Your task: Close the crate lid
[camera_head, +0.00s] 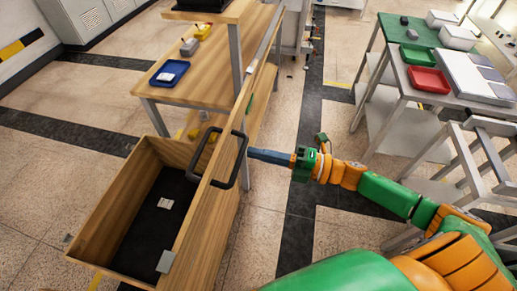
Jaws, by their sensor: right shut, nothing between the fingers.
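The wooden crate (100,235) stands open at the lower left, with a dark inside. The lid looks like the tall wooden panel (205,235) raised along the crate's right side, seen nearly edge-on. A black loop handle (241,160) shows at the panel. My right gripper (252,153) is shut and empty, its tip pointing left at the right bar of the handle. I cannot tell whether it touches the handle or the panel. Part of the panel and handle overlap in view. My left gripper is not in view.
A small white item (165,204) lies in the crate. Behind is a wooden table (205,80) with a blue tray (169,74). At the right stands a grey table (400,75) with a red tray (428,80). Floor between the crate and the right table is clear.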

